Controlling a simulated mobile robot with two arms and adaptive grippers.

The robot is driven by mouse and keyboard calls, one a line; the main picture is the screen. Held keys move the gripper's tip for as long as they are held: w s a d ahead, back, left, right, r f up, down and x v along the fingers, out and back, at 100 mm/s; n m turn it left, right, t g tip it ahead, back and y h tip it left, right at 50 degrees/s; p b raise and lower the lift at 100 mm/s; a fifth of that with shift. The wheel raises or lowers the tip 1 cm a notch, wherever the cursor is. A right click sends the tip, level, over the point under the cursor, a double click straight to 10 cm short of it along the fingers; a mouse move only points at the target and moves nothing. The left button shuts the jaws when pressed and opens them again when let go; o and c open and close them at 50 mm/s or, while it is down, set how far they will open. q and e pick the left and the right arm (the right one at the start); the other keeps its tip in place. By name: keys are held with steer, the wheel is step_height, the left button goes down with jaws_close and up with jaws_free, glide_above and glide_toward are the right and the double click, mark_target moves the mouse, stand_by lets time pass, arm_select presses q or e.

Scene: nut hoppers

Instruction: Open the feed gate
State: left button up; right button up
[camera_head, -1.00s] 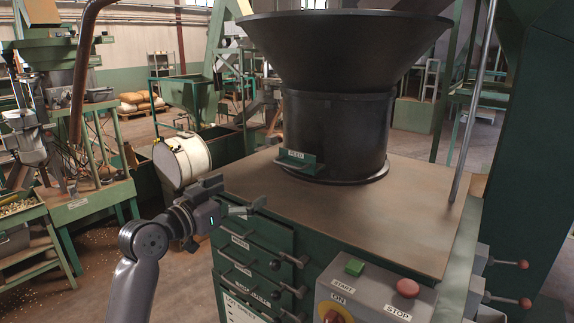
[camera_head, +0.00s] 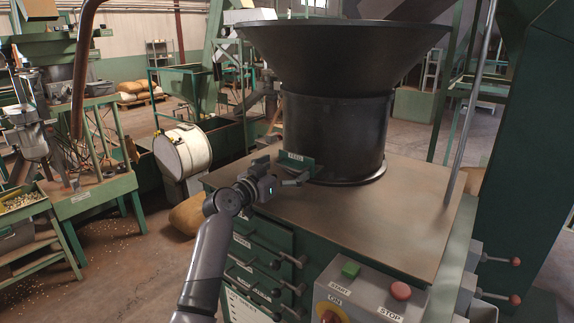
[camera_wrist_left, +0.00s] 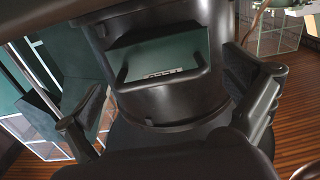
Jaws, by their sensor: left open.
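The feed gate (camera_head: 299,162) is a small green plate with a pale label, low on the front of the black hopper's neck. My right gripper is not in view.
The black hopper (camera_head: 335,120) stands on the brown machine top (camera_head: 420,210). Below are green drawers with dark handles (camera_head: 262,262) and a grey box with START and STOP buttons (camera_head: 365,295). A thin metal pole (camera_head: 470,110) rises at right. A white drum (camera_head: 183,152) lies behind.

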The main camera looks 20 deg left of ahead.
arm_select(q)
steer(key=shift+w+d, duration=0.15)
steer(key=shift+w, duration=0.15)
